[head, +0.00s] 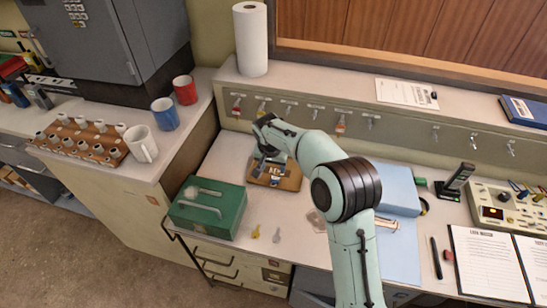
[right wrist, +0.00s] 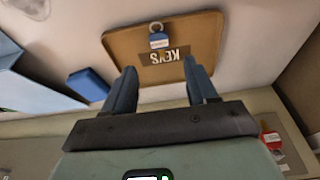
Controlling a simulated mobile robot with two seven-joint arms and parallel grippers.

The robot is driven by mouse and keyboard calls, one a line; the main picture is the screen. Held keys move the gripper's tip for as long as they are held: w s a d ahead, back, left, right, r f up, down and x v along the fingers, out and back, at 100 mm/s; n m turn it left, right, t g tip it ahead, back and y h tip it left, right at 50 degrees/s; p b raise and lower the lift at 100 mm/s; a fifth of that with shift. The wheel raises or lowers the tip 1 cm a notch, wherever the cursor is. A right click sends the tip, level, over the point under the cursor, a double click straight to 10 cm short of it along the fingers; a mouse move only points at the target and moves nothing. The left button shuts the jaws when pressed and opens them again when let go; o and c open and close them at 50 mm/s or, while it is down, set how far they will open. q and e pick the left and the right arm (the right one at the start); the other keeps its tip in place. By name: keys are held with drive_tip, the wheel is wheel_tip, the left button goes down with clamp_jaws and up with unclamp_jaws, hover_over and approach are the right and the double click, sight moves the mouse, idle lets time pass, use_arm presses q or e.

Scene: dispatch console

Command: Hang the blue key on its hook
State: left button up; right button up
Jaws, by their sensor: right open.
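The blue key (right wrist: 158,40) has a blue tag and a metal ring. It lies on the brown tray marked KEYS (right wrist: 205,38), which also shows in the head view (head: 292,181). My right gripper (right wrist: 159,68) is open and empty, its two dark fingers pointing toward the tray, with the blue tag ahead between them. In the head view my right gripper (head: 266,160) covers part of the tray. The grey key rail (head: 400,132) runs along the wall with several hooks, some holding tagged keys. Which hook is the blue key's own cannot be told. My left gripper is not in view.
A green box (head: 208,208) stands left of the tray, with loose keys (head: 276,235) in front. A light blue folder (head: 397,190) lies to the right. A paper towel roll (head: 250,40) stands on the ledge above. A handset (head: 455,180) and console are farther right.

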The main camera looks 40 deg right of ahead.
sight(275, 178)
drive_tip(key=b+x, duration=0.3)
drive_tip(key=x, duration=0.3)
drive_tip(key=shift+s+f, duration=0.15)
drive_tip(key=shift+f, duration=0.05)
drive_tip(key=shift+b+x, duration=0.5)
drive_tip(key=shift+x, duration=0.75)
drive_tip(key=c, duration=0.9)
drive_tip(key=shift+c, duration=0.5)
drive_tip(key=shift+r, duration=0.1)
drive_tip(key=shift+r+p, duration=1.7)
drive_tip(key=shift+r, duration=0.7)
